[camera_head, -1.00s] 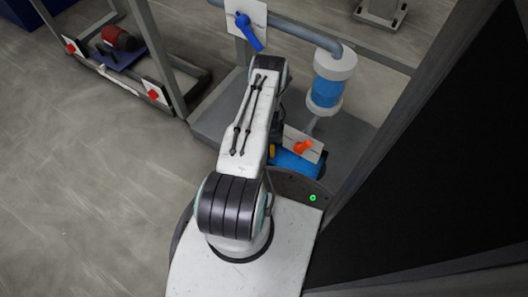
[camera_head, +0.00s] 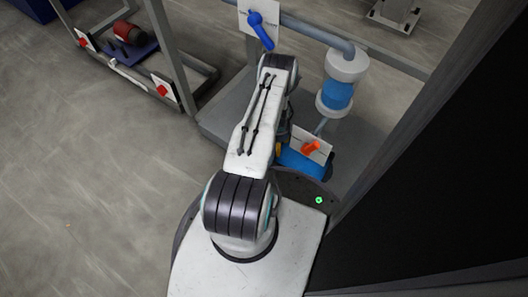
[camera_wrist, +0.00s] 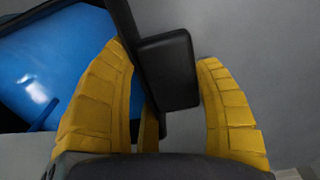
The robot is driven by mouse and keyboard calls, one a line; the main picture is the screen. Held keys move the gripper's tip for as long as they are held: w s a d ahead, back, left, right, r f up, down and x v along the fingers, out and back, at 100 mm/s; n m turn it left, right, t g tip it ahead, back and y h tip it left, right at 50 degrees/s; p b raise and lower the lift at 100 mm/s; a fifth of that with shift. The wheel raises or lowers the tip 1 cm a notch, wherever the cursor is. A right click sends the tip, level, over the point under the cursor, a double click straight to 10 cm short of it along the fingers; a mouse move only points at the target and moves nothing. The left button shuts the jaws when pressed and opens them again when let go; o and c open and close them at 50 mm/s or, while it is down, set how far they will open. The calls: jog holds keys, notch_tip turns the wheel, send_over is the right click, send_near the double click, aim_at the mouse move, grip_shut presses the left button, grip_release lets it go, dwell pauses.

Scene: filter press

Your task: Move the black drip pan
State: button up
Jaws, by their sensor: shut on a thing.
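In the wrist view, a black part that looks like the drip pan's edge and handle (camera_wrist: 168,72) runs down from the top between my two yellow fingers. My gripper (camera_wrist: 168,85) is shut on this black part, with one finger on each side. The rest of the pan is out of view or hidden. In the head view, the pan cannot be made out. There, my arm hides most of my gripper, and only a small yellow bit shows beside the blue machine body (camera_head: 300,163).
The blue machine body is close on the left in the wrist view. An orange-handled valve (camera_head: 311,147), a blue-handled valve (camera_head: 262,30) and a white-and-blue cylinder (camera_head: 338,95) stand near my arm. A dark panel (camera_head: 450,190) blocks the right. Open floor (camera_head: 80,200) lies left.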

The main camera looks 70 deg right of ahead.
jog(key=o, duration=1.3)
jog(key=shift+o, duration=0.2)
jog(key=shift+r, duration=0.1)
jog(key=w+a+r, duration=0.4)
jog(key=a+r, duration=0.1)
jog(key=r, duration=0.3)
jog(key=shift+a, duration=0.25)
